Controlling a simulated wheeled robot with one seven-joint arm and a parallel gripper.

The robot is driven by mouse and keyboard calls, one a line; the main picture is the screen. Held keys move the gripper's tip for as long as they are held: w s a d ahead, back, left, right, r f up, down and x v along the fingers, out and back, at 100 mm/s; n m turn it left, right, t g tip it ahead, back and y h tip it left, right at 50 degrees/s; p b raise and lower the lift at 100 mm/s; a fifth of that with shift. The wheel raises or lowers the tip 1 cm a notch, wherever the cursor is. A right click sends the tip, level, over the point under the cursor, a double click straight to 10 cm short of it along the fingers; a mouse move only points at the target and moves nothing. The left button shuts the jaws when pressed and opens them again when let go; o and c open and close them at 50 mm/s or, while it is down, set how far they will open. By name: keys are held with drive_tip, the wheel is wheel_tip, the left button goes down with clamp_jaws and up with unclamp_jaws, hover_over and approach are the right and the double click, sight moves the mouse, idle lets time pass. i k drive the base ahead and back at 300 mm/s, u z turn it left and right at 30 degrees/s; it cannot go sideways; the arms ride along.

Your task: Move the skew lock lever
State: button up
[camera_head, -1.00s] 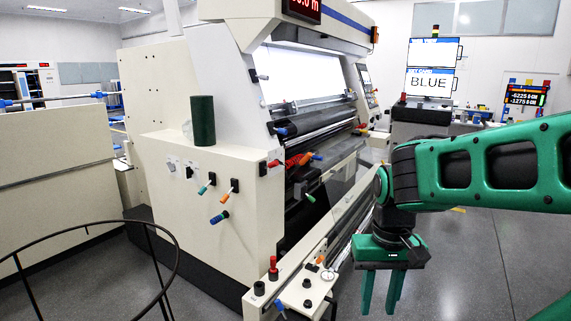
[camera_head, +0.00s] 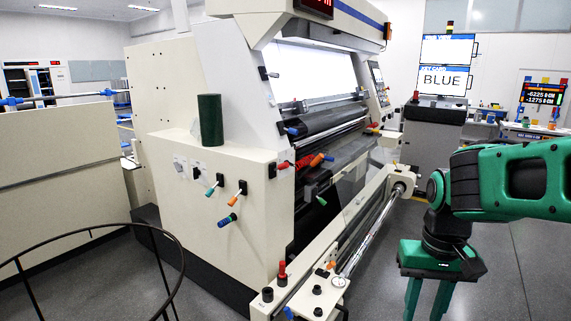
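Several levers with coloured handles are on the large cream inspection machine; no readable label shows which one is the skew lock lever. On its front cabinet are a teal-handled lever (camera_head: 211,191), an orange-handled lever (camera_head: 238,196) and a blue-handled lever (camera_head: 228,220). Farther in along the machine are a red handle (camera_head: 284,165), an orange handle (camera_head: 317,159) and a green handle (camera_head: 321,200). My gripper (camera_head: 427,301) hangs at the lower right, pointing down, its two green fingers apart and nothing between them. It is well clear of all these levers. The fingertips are near the bottom edge.
A low rail plate (camera_head: 312,298) with a red knob (camera_head: 282,268) and black knobs runs along the machine's front. A dark green cylinder (camera_head: 210,120) stands on the cabinet. A black wire hoop (camera_head: 90,232) is at lower left. Grey floor (camera_head: 520,270) at right is open.

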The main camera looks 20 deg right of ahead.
sight(283, 166)
drive_tip(key=i, duration=0.9)
